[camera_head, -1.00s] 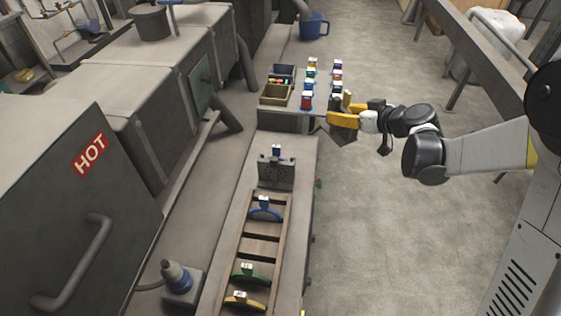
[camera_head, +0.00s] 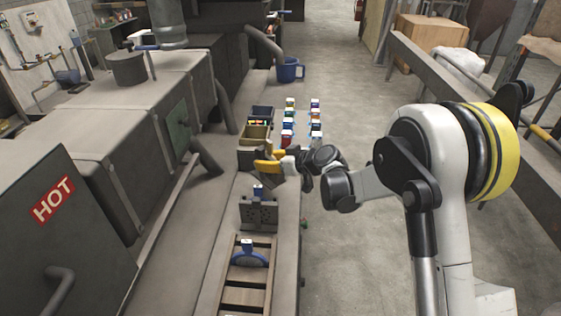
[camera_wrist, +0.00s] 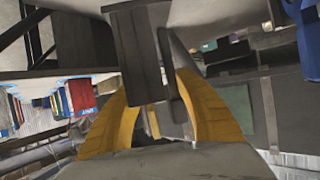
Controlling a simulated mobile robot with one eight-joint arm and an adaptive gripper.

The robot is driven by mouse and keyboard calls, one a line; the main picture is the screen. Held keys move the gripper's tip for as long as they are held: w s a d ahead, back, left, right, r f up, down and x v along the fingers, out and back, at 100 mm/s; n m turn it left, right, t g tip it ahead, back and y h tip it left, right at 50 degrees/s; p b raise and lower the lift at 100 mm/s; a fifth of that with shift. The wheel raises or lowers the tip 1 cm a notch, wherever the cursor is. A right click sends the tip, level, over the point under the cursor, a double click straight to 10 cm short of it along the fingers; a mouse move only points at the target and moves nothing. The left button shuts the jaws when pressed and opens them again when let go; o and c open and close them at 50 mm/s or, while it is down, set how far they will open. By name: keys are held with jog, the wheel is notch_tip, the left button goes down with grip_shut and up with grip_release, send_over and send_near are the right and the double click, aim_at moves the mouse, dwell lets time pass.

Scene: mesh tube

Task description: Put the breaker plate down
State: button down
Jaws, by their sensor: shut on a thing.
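My gripper (camera_head: 270,162), with yellow fingers, is over the bench between the small bins and the upright grey stand. In the wrist view my gripper (camera_wrist: 155,92) is shut on a dark grey, bar-like piece (camera_wrist: 143,55), which I take to be the breaker plate. Its full shape is not clear, and in the head view the fingers mostly hide it. I cannot tell whether it touches the bench. The grey stand (camera_head: 258,214) has holes and a blue-and-white block at its top. Nearer, a wooden rack (camera_head: 243,297) holds a blue curved piece (camera_head: 249,258).
Beyond my gripper are an olive bin (camera_head: 254,137), a dark bin with coloured items, and two rows of coloured blocks (camera_head: 288,120). A machine marked HOT (camera_head: 52,199) lines the left. Open floor lies right of the bench.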

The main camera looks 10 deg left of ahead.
aim_at(265, 177)
jog(key=shift+w+a+f, duration=0.1)
jog(key=shift+a+f, duration=0.2)
jog(key=shift+a, duration=0.25)
notch_tip(265, 177, down, 4)
jog(key=shift+f+b, duration=0.1)
jog(key=shift+b, duration=0.95)
jog(key=c, duration=0.9)
grip_release()
jog(key=shift+d+r, duration=0.15)
jog(key=shift+r, duration=0.1)
jog(key=p+v, duration=0.3)
jog(key=v, duration=0.9)
jog(key=shift+f, duration=0.15)
